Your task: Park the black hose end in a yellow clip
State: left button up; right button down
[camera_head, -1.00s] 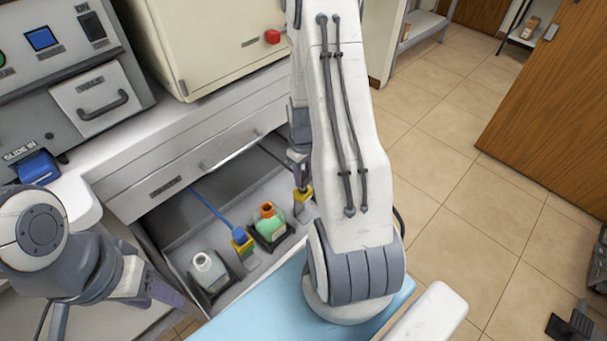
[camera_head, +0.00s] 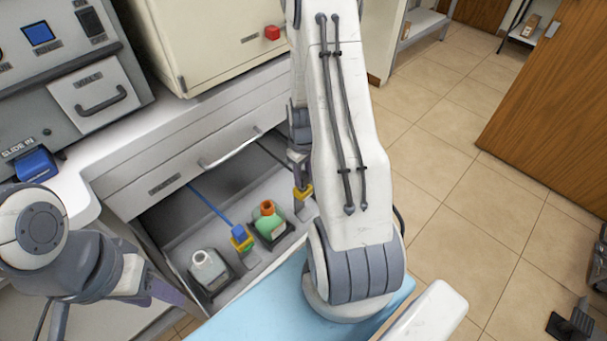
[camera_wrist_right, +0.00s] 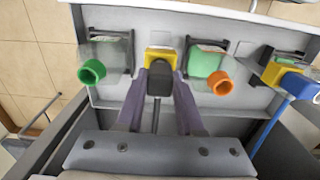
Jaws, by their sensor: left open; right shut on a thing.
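My right gripper (camera_wrist_right: 158,95) is shut on the black hose end (camera_wrist_right: 158,80), with a purple finger on each side. In the right wrist view, the black end sits against a yellow clip (camera_wrist_right: 160,54) and covers part of it; I cannot tell how deep it is in. In the head view that clip (camera_head: 303,191) shows just below my right gripper (camera_head: 299,172), largely hidden by my arm. A second yellow clip (camera_head: 243,245) holds a blue hose end (camera_head: 239,232). My left gripper (camera_head: 168,292) is open and empty at lower left.
A green bottle with an orange neck (camera_head: 267,208) stands between the clips. A pale bottle (camera_head: 207,266) stands left of the blue hose. A bottle with a green neck (camera_wrist_right: 92,71) is beside the clip. The drawer front (camera_head: 180,180) is above.

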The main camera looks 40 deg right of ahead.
jog(key=shift+f+b, duration=0.5)
jog(key=shift+f, duration=0.35)
jog(key=shift+c, duration=2.3)
grip_release()
notch_tip(320, 180, up, 10)
jog(key=shift+r+p, duration=0.25)
jog(key=shift+p, duration=0.75)
